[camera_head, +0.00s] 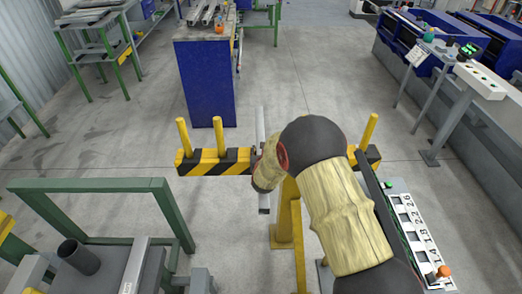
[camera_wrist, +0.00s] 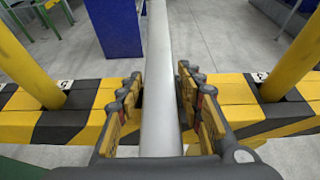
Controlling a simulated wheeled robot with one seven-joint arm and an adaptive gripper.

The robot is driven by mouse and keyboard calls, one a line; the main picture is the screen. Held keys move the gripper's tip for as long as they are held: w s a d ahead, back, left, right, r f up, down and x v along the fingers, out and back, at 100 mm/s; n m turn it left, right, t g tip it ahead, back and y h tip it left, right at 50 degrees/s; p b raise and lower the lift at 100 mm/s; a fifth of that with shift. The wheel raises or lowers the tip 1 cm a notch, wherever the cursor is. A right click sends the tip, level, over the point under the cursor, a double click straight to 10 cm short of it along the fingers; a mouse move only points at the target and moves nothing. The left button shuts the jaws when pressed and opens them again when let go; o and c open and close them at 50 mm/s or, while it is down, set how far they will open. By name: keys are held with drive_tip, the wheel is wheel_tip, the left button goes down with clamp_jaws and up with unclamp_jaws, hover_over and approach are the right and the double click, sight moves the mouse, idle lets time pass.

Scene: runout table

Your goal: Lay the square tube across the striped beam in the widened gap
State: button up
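The grey square tube (camera_wrist: 160,60) runs lengthwise away from me over the yellow-and-black striped beam (camera_wrist: 75,115), between two yellow posts. In the head view the tube (camera_head: 260,125) crosses the beam (camera_head: 235,161) nearly at right angles; my arm hides part of the crossing. Whether the tube rests on the beam or hangs just above it is unclear. My gripper (camera_wrist: 160,80) straddles the tube at the beam, with fingers on both sides and narrow gaps between them and the tube, so it looks open. In the head view my gripper is mostly hidden behind my wrist.
Yellow posts stand on the beam: two at left (camera_head: 184,138) (camera_head: 219,135), one at right (camera_head: 368,130). A green-framed stand (camera_head: 90,186) is at near left, a blue cabinet (camera_head: 207,85) beyond the beam, and a numbered control panel (camera_head: 410,225) at right.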

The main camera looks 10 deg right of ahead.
drive_tip(key=shift+o, duration=1)
